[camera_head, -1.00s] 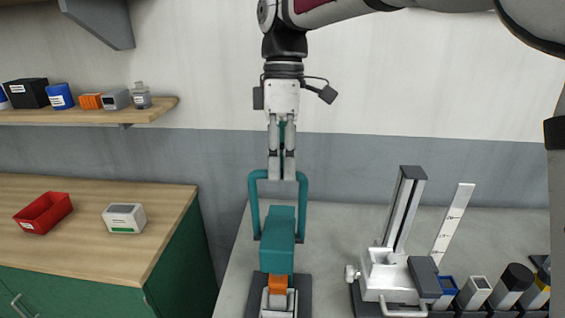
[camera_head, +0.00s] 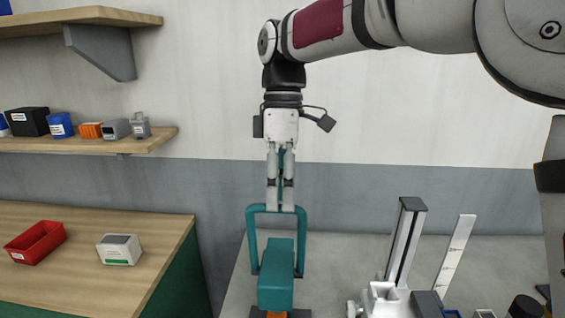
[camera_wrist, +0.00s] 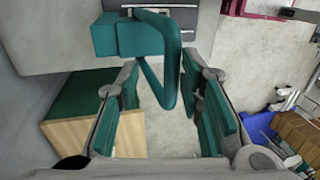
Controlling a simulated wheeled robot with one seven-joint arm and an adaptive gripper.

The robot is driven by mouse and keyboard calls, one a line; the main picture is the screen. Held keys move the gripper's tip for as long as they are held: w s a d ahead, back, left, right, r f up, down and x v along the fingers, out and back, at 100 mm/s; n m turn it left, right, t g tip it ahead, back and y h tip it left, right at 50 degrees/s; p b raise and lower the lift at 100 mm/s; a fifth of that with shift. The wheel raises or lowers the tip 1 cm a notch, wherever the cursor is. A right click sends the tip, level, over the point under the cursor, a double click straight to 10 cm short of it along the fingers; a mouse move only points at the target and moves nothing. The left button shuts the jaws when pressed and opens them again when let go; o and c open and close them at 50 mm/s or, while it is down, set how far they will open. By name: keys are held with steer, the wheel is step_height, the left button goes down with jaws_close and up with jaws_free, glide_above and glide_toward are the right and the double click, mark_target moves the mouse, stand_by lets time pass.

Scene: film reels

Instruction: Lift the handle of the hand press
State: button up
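The hand press has a teal body (camera_head: 276,275) on a dark base at the lower middle of the head view. Its U-shaped teal handle (camera_head: 255,240) stands up, with the crossbar at the top. My gripper (camera_head: 280,208) points straight down, with its fingertips at the crossbar. In the wrist view the handle (camera_wrist: 170,75) reaches between the two fingers of my gripper (camera_wrist: 160,85), nearer the right one. The fingers stand apart with teal pads, and gaps show beside the bar. The press body (camera_wrist: 140,35) is at the top. Its lower part is cut off in the head view.
A white stand with a grey column (camera_head: 403,240) and a white ruler (camera_head: 455,255) are right of the press. A wooden-topped cabinet (camera_head: 90,235) at left holds a red bin (camera_head: 36,242) and a white box (camera_head: 119,249). A wall shelf (camera_head: 140,143) is above it.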

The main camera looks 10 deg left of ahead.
steer(key=v, duration=1.1)
steer(key=shift+d+r, duration=0.15)
steer(key=s+d+f+m+t, duration=0.1)
steer(key=s+d+m+t, duration=0.1)
steer(key=s+d+m, duration=0.45)
steer(key=s+d+f+m+t, duration=0.1)
steer(key=s+d+m+t, duration=0.25)
steer(key=d, duration=0.55)
steer(key=s+d+f+m+t, duration=0.2)
steer(key=s+d+f+m, duration=0.6)
steer(key=s+d+f, duration=0.2)
steer(key=shift+s+f+m+t, duration=0.35)
steer(key=shift+f+m, duration=0.05)
steer(key=shift+f, duration=0.1)
